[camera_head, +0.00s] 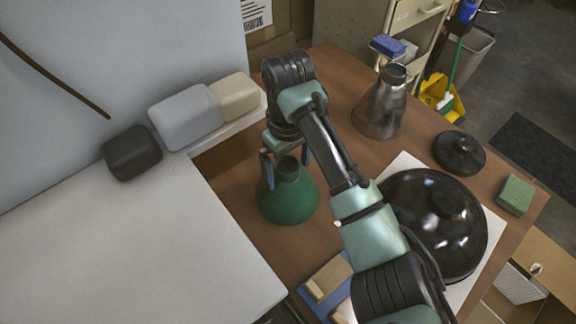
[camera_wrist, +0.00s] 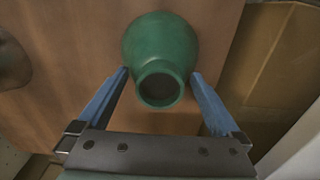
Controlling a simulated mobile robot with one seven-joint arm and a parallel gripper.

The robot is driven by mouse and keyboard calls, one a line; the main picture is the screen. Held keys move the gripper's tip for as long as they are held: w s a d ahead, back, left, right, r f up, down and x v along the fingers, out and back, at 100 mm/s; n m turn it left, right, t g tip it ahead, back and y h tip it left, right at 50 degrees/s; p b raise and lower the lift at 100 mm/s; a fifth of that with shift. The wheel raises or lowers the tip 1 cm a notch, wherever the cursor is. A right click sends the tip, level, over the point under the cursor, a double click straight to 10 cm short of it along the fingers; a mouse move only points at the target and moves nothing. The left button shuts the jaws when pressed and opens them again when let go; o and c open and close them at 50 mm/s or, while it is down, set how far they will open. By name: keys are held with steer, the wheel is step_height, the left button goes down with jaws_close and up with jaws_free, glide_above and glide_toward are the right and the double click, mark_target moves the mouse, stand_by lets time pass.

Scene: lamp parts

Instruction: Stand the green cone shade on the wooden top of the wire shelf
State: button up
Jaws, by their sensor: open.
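The green cone shade (camera_head: 288,195) stands upright on the brown wooden tabletop (camera_head: 335,220), wide end down and narrow neck up. It also shows in the wrist view (camera_wrist: 160,38), its open neck toward the camera. My gripper (camera_head: 286,164) is open above the shade, with one blue finger on each side of the neck. I cannot surely identify the wire shelf; a tan panel (camera_head: 545,250) lies beyond the table's lower right edge.
A dark metallic cone (camera_head: 380,108), a black lid (camera_head: 459,153), a large black dome (camera_head: 440,215) and a green sponge (camera_head: 515,195) occupy the table's right side. A white surface (camera_head: 130,260) lies left, with rounded blocks (camera_head: 185,117) behind. Wooden blocks (camera_head: 328,278) lie in front.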

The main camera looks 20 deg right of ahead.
step_height(320, 180, up, 12)
steer(key=p, duration=0.4)
steer(key=shift+f, duration=0.15)
